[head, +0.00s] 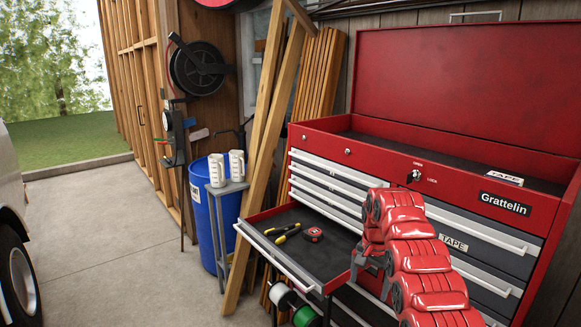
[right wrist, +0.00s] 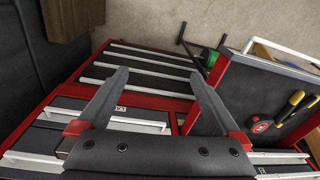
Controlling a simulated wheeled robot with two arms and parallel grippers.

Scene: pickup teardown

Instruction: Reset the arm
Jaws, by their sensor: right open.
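My right arm (head: 415,256), red and jointed, is folded in front of the tool chest in the head view. My right gripper (right wrist: 158,76) shows in the right wrist view with its two dark fingers spread apart and nothing between them. In the head view most of it is hidden by the arm, beside the open drawer's right end. The fingers point across the chest's closed drawer fronts. My left arm and gripper are not in view.
The red tool chest (head: 340,137) has its lid up and one drawer (head: 262,222) pulled out. In it lie yellow-black pliers (head: 287,233) and a red tape measure (head: 313,234). A blue barrel (head: 206,225) and leaning planks (head: 262,145) stand left.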

